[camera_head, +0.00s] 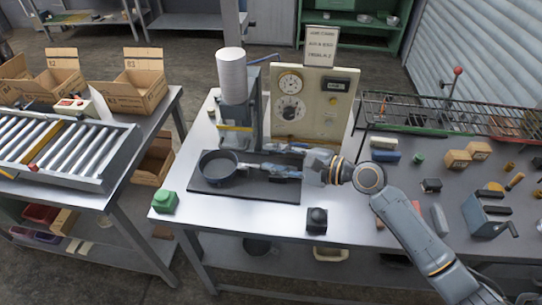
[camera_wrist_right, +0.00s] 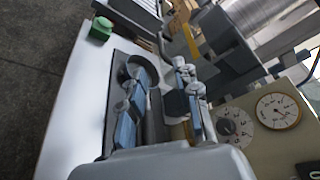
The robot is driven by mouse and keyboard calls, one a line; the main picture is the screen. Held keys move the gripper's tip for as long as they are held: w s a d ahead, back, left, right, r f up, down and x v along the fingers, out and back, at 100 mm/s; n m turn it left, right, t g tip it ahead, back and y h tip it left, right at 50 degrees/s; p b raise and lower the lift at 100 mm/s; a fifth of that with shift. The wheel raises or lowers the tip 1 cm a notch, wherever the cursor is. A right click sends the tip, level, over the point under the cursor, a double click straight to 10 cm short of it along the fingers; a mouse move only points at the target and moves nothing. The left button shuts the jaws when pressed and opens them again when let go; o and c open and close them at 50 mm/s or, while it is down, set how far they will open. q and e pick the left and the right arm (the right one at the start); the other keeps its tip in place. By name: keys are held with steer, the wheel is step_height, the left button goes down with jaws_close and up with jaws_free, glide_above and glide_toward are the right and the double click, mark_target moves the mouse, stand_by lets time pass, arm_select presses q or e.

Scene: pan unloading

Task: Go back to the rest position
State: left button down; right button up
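A dark round pan (camera_head: 217,165) sits on a black mat (camera_head: 262,197) on the light work table, its handle toward the right. My right gripper (camera_head: 262,160) reaches in from the right, low over the mat, with its fingers apart near the pan's handle. In the right wrist view my right gripper (camera_wrist_right: 163,92) is open, its blue-padded fingers spread with a gap between them. The pan's rim (camera_wrist_right: 140,66) shows partly behind one finger there. I cannot tell whether a finger touches the handle. My left gripper is not in view.
A machine with a white cylinder (camera_head: 232,75) and a gauge panel (camera_head: 315,100) stand behind the mat. A green block (camera_head: 164,201) and a black block (camera_head: 317,220) lie near the front edge. A roller conveyor (camera_head: 66,150) is left; a wire rack (camera_head: 440,112) and tools are right.

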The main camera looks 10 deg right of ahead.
steer(key=s+f+n+g+h, duration=0.3)
steer(key=s+f+n+h, duration=0.2)
steer(key=s+f+n, duration=0.8)
steer(key=s+d+f+n+g+h, duration=0.1)
steer(key=s+d+g+h, duration=0.1)
steer(key=s+d+h, duration=0.45)
steer(key=s+d+f+n+g+h, duration=0.15)
steer(key=s+d, duration=0.25)
steer(key=s, duration=0.5)
step_height(320, 180, down, 30)
steer(key=b, duration=0.4)
steer(key=s+d+f+g+b, duration=0.1)
steer(key=s+f+b, duration=0.1)
steer(key=s+f, duration=0.6)
steer(key=s+d+f+g+b, duration=0.1)
steer(key=s+d+f+b, duration=0.1)
steer(key=s+f, duration=0.7)
step_height(320, 180, down, 4)
steer(key=shift+s+r+n+y, duration=0.1)
steer(key=shift+s+n+y, duration=0.2)
steer(key=shift+n, duration=0.05)
